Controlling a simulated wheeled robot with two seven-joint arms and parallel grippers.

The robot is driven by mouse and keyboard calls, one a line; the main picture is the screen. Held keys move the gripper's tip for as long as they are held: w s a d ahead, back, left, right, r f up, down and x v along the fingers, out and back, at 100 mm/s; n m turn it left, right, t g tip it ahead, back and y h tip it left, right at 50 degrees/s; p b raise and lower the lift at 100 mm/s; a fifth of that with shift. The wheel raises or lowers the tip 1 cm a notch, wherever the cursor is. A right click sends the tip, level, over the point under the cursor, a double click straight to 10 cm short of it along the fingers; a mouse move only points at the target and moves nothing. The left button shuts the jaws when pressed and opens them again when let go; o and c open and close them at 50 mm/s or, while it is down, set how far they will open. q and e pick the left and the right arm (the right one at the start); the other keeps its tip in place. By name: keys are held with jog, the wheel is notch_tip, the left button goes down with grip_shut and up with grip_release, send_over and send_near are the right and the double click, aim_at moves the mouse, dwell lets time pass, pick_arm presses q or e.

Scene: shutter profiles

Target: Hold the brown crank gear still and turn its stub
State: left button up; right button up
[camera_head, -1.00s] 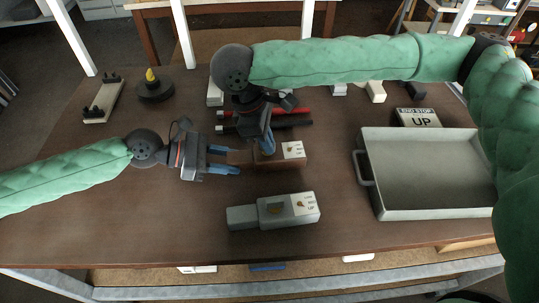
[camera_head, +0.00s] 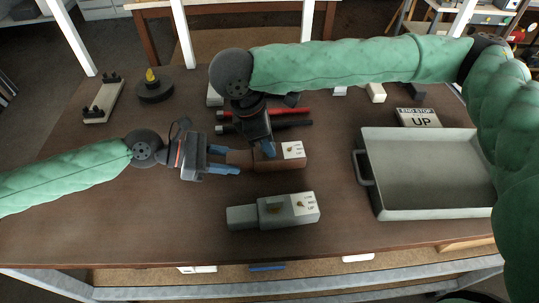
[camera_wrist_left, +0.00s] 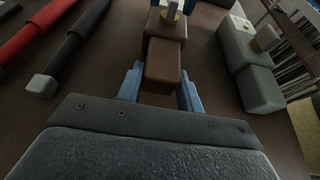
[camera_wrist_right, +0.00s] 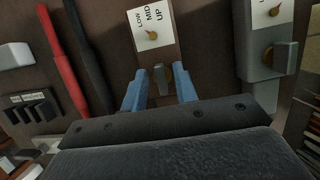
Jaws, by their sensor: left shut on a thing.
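The brown crank gear (camera_head: 282,158) lies on the table in the head view, with a white LOW/MID/UP label on its right part. My left gripper (camera_head: 232,161) is shut on its narrower left end; the left wrist view shows that brown end (camera_wrist_left: 163,62) between the blue fingers. My right gripper (camera_wrist_right: 160,88) is over the gear from above. In the right wrist view its fingers stand on both sides of the upright stub (camera_wrist_right: 162,80), with small gaps, so it looks open. In the head view my right gripper hides the stub.
A similar grey crank gear (camera_head: 274,211) lies nearer the front edge. A grey tray (camera_head: 362,180) is at the right, with an END STOP UP sign (camera_head: 420,118) behind it. Red and black bars (camera_head: 292,112) lie behind the brown gear. The front left of the table is clear.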

jog(key=shift+r, duration=0.1)
jog(key=shift+r, duration=2.9)
pick_arm(q)
jog(key=o, duration=1.2)
jog(key=shift+c, duration=0.2)
jog(key=shift+p+v, duration=0.7)
jog(key=shift+v, duration=2.8)
pick_arm(e)
jog(key=shift+r, duration=0.7)
jog(key=shift+f, duration=0.1)
